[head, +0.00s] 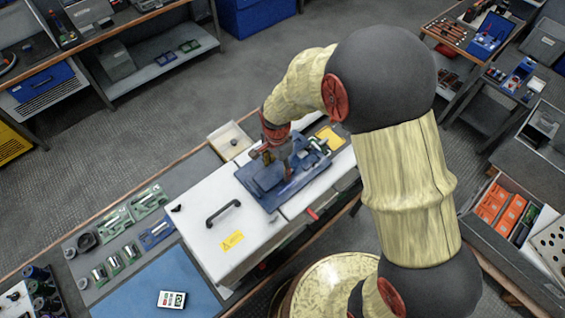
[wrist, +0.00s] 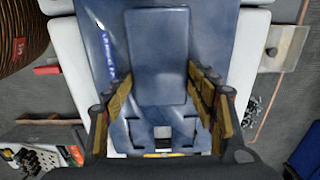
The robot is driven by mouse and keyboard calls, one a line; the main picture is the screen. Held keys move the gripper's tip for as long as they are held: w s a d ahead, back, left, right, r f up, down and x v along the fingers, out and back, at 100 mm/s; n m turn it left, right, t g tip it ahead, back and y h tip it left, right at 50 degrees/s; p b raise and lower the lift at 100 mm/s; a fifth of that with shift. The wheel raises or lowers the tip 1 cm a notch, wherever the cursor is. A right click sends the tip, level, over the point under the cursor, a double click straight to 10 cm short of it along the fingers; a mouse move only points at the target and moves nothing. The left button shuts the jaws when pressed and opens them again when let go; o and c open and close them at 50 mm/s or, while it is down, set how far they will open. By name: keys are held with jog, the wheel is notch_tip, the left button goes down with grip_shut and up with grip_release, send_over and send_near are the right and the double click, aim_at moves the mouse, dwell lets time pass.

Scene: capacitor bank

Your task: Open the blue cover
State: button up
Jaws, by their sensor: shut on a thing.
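The blue cover (head: 262,181) lies on top of a white cabinet (head: 240,240), right of a black handle, in the head view. In the wrist view the blue cover (wrist: 106,25) fills the middle, with a raised blue block (wrist: 158,60) on it. My gripper (head: 286,168) is down at the cover in the head view. In the wrist view my gripper (wrist: 160,78) has its fingers on either side of the raised block, shut on it. The finger contact is partly hidden by the fingers themselves. The cover looks flat, though its hinge cannot be made out.
The black handle (head: 222,213) stands up from the white cabinet. A small open tray (head: 229,140) lies behind it. Circuit boards and parts (head: 116,262) and a blue mat (head: 168,284) occupy the bench at left. Other workbenches stand around; grey floor is clear behind.

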aim_at(278, 169)
jog(key=o, duration=1.7)
jog(key=shift+r, duration=0.1)
notch_tip(278, 169, up, 12)
jog(key=shift+f, duration=0.1)
